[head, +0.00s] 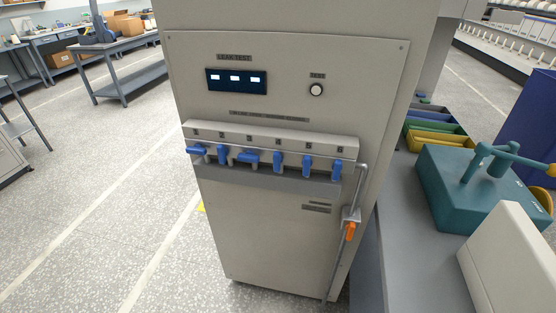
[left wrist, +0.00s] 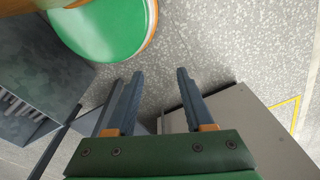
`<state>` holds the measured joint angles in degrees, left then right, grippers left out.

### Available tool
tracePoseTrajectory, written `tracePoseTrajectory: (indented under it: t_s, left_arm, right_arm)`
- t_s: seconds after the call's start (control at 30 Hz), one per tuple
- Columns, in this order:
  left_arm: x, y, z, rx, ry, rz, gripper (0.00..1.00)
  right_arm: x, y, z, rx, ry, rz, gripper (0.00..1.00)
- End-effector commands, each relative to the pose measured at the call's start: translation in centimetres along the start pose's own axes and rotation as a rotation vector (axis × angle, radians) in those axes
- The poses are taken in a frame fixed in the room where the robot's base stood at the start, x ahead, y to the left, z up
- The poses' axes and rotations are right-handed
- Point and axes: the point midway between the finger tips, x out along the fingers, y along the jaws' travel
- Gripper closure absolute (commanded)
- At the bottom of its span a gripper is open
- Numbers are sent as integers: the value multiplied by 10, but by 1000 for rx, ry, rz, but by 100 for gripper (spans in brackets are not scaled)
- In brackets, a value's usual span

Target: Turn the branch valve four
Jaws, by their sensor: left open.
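In the head view a grey manifold block (head: 270,140) runs across the front of a tall beige cabinet (head: 285,230). Several blue lever handles stand in a row on it under small number labels, too small to read surely. Branch valve four (head: 277,162), the fourth from the left, has its lever hanging down. The first handle (head: 197,151) and the third handle (head: 248,157) lie crosswise; the others hang down. My left gripper (left wrist: 160,80) shows only in the left wrist view, open and empty above the floor, with no valve between its fingers. My right gripper is out of view.
An orange-handled valve (head: 350,231) sits on a pipe at the cabinet's right edge. A display panel (head: 236,81) and a button (head: 316,90) are above the manifold. A bench (head: 398,225) with a teal device (head: 460,192) stands right.

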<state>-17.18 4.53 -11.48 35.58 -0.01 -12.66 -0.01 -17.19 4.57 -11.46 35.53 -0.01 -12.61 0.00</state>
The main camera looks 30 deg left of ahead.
Motion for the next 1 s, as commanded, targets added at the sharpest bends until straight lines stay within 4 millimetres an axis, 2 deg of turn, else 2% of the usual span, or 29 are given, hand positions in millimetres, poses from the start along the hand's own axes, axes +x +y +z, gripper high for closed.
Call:
tracePoseTrajectory:
  t_s: [0.5, 0.57, 0.63, 0.67, 0.7, 0.77, 0.8, 0.87, 0.9, 1.0]
  left_arm:
    - [0, -1, 0, 1, 0, -1, 48]
    - [-2, -4, -11, 50, 24, -9, 48]
    - [-12, -11, -62, 263, 130, -48, 48]
    - [-22, -17, -96, 408, 196, -90, 48]
    - [-42, -27, -148, 639, 287, -183, 48]
    - [-89, -47, -229, 1021, 395, -406, 48]
    - [-128, -61, -277, 1260, 421, -597, 48]
    - [-195, -82, -335, 1564, 381, -914, 48]
    - [-240, -95, -363, 1722, 302, -1123, 48]
    - [-341, -119, -402, 1960, -7, -1556, 48]
  right_arm:
    - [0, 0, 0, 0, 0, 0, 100]
    - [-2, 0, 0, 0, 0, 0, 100]
    - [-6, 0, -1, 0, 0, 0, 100]
    - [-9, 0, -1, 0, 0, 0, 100]
    - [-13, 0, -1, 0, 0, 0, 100]
    - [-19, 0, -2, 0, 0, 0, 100]
    - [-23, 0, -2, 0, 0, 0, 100]
    - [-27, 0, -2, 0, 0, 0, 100]
    - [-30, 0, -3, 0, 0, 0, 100]
    - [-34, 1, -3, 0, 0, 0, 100]
